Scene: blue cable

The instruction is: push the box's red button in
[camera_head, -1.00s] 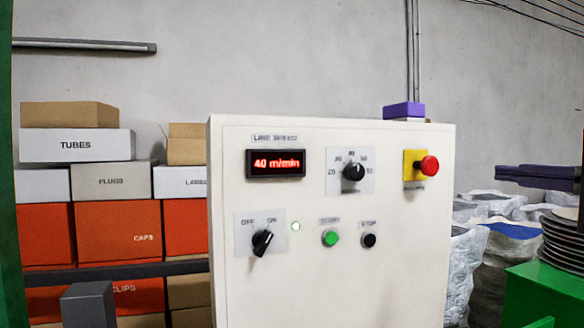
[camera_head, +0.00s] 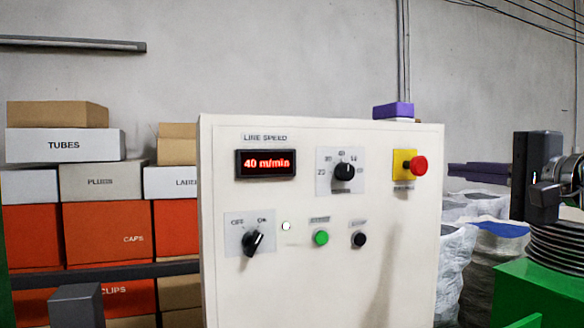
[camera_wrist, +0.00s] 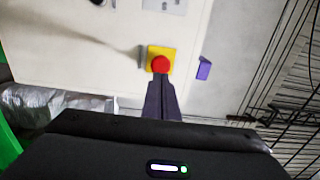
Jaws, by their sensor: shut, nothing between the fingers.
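The red button (camera_head: 418,166) is a mushroom-shaped knob on a yellow plate (camera_head: 403,168) near the upper right of the white control box (camera_head: 300,285). In the wrist view the red button (camera_wrist: 160,64) shows just beyond the fingertips. My gripper (camera_wrist: 162,82) is shut and empty, with its purple fingers pointing at the button. I cannot tell how far the tips are from it. In the head view my gripper's purple fingers (camera_head: 480,172) reach in from the right, level with the button and apart from it.
The box also has a lit display (camera_head: 266,163), dials, a green button (camera_head: 321,238) and a black button (camera_head: 359,240). A purple block (camera_head: 393,110) sits on its top edge. Stacked cartons (camera_head: 95,230) stand at left. White sacks (camera_head: 462,250) and a green surface (camera_head: 530,290) lie at right.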

